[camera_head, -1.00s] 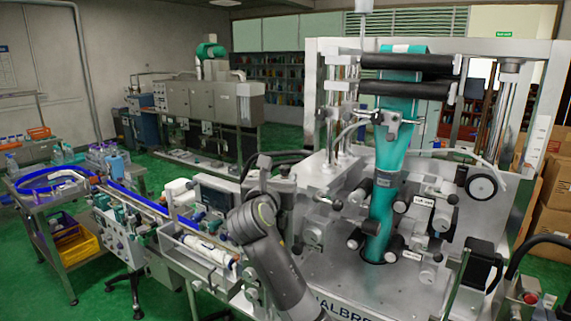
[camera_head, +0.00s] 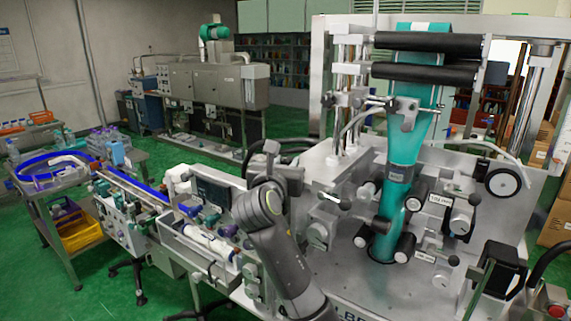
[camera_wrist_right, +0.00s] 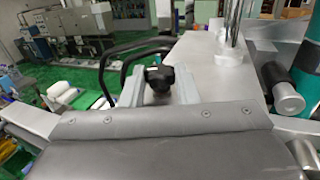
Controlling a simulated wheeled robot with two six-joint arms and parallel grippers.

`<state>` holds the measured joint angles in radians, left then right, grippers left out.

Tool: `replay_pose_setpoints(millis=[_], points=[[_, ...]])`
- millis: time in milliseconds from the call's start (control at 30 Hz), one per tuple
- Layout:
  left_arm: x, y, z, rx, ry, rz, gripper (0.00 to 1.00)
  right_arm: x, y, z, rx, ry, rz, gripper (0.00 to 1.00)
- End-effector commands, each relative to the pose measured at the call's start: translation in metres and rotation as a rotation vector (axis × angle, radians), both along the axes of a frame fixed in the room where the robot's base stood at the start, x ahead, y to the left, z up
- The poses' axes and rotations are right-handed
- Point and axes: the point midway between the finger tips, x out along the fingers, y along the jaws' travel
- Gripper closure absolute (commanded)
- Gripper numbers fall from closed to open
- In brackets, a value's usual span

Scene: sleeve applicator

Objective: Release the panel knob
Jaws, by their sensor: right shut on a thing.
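The panel knob (camera_wrist_right: 160,79) is black and shows in the right wrist view, above the middle of the picture, in front of the grey panel. My right gripper (camera_wrist_right: 160,88) is shut on it, with a light grey finger on either side. In the head view my right gripper (camera_head: 270,150) is at the right end of the control panel (camera_head: 215,192), which has a dark screen. There the knob is hidden by my wrist, or too small to tell. My left gripper is in neither view.
The sleeve machine with its teal film (camera_head: 402,150) and black rollers (camera_head: 428,42) stands just right of my right arm. A conveyor (camera_head: 135,185) and a tray with a white tube (camera_head: 208,240) lie to the left. Black cables (camera_wrist_right: 125,58) loop behind the panel.

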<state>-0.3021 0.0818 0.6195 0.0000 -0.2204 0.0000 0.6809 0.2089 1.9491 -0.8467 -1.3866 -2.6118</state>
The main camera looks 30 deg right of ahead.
Motion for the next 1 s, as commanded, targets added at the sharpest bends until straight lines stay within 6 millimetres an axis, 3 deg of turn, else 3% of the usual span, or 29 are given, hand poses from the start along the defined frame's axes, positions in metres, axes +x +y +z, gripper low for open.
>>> replay_pose_setpoints(millis=[133,900,933,1000], points=[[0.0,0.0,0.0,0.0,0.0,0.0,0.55,0.0002,-0.0002,0.0,0.0,0.0,0.0,0.95],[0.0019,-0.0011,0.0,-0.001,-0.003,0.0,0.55,-0.0013,-0.0019,0.0009,-0.002,-0.001,0.138,0.95],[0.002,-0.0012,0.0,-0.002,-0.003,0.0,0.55,-0.0013,-0.0019,0.0009,-0.002,-0.001,0.138,0.71],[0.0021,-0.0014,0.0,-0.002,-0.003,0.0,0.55,-0.0013,-0.0019,0.0008,-0.002,-0.001,0.138,0.62]])
